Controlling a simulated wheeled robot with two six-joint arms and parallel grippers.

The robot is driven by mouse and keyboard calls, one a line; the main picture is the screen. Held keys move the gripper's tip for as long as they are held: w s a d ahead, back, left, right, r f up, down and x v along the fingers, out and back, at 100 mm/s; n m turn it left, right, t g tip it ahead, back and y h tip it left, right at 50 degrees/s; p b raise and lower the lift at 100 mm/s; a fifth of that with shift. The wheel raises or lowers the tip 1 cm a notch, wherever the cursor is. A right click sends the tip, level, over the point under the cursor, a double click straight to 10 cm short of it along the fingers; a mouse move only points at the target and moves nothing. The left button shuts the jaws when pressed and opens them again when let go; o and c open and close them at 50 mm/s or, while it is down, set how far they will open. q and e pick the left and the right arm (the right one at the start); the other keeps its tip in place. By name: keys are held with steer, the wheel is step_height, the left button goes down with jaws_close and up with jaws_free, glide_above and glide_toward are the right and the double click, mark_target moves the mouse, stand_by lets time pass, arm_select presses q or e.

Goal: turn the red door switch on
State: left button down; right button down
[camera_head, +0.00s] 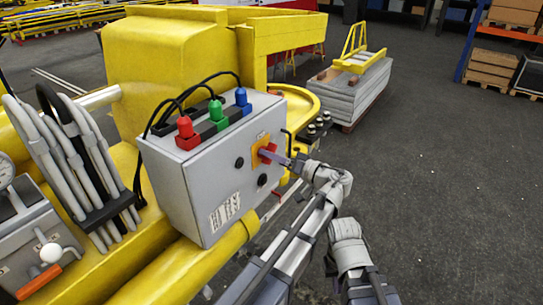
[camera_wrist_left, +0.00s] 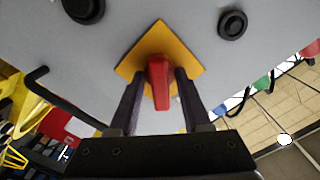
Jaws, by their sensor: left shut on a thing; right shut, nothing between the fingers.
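The red door switch (camera_head: 267,149) sits on a yellow plate on the side of the grey control box (camera_head: 182,186). The left wrist view shows its red handle (camera_wrist_left: 158,82) in front of the diamond-looking yellow plate (camera_wrist_left: 133,62). My left gripper (camera_head: 283,160) reaches the switch from the right. In the wrist view its dark fingers (camera_wrist_left: 157,95) stand on both sides of the handle, shut on it. My right arm shows at the lower right of the head view, but I see no fingers of its gripper.
Red (camera_head: 186,128), green (camera_head: 215,108) and blue (camera_head: 241,97) plugs with black cables top the box. Black round knobs flank the switch plate. Yellow machine parts surround the box. A stack of grey slabs (camera_head: 345,90) stands behind; the floor right is clear.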

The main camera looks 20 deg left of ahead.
arm_select(q)
steer(key=m, duration=0.5)
steer(key=shift+m, duration=2.4)
steer(key=c, duration=0.7)
jaws_free()
steer(key=shift+a, duration=0.15)
